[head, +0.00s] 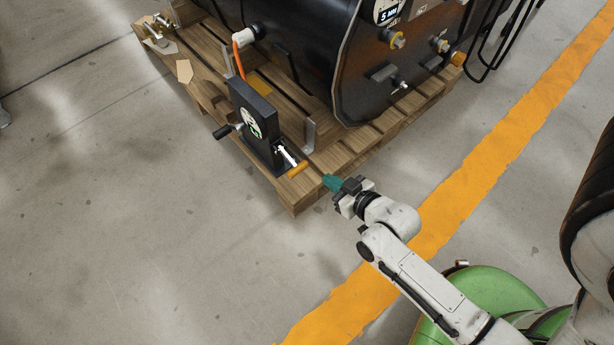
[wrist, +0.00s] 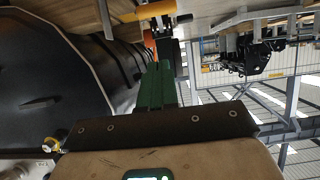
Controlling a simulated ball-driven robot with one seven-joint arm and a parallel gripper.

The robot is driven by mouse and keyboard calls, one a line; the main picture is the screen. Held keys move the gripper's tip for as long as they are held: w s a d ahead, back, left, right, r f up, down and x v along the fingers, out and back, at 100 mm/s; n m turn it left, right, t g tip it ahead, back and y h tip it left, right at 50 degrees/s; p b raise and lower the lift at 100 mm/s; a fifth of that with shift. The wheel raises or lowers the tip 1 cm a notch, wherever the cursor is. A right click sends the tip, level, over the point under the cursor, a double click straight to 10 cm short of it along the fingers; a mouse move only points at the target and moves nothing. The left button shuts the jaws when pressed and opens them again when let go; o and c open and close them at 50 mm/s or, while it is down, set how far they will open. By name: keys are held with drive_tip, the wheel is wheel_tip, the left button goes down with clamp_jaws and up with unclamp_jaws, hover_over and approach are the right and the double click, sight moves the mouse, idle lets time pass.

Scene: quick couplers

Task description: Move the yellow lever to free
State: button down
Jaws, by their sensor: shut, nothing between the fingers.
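The yellow lever (head: 298,169) sits on the right side of a black upright box (head: 254,122) at the pallet's near edge. A pale rod leads from the box to its yellow grip. My gripper (head: 329,181) has green fingers, shut and empty, just to the right of the yellow grip with a small gap. In the wrist view, the yellow lever (wrist: 149,11) shows at the top, beyond the tips of my green fingers (wrist: 157,80). The word free cannot be read on the box's label.
The box stands on a wooden pallet (head: 292,196) beside a large black tank (head: 350,60) with yellow-ringed fittings. A black crank handle (head: 224,131) sticks out left of the box, and an orange hose (head: 242,38) rises behind. Open floor lies in front.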

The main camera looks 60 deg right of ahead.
drive_tip(key=b, duration=0.4)
approach(295, 164)
drive_tip(key=w+r, duration=0.2)
drive_tip(key=f+b, duration=0.1)
drive_tip(key=w+f, duration=0.1)
drive_tip(key=w+d+f+b, duration=0.1)
drive_tip(key=f, duration=0.1)
drive_tip(key=shift+b, duration=0.3)
